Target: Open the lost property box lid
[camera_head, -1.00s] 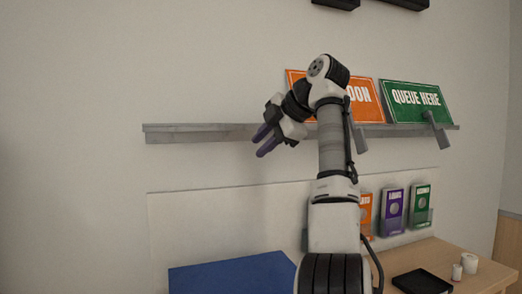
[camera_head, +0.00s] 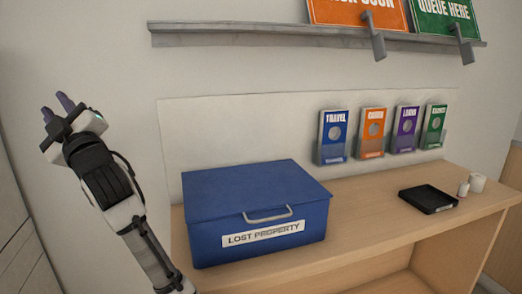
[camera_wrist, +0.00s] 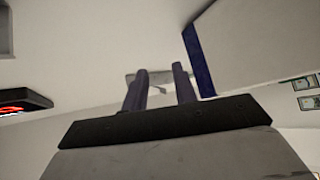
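The blue lost property box (camera_head: 215,243) stands on the wooden counter in the head view. Its lid (camera_head: 255,186) is shut. A light grey handle (camera_head: 268,217) is on the front near the lid's edge, above a white LOST PROPERTY label (camera_head: 263,233). My gripper (camera_head: 59,108) is at the left, raised and apart from the box, with its two purple fingers pointing up. In the wrist view the fingers (camera_wrist: 161,80) are spread with a gap between them and nothing held.
Several leaflet holders (camera_head: 334,137) stand along the back panel. A grey shelf (camera_head: 250,37) with signs runs above.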

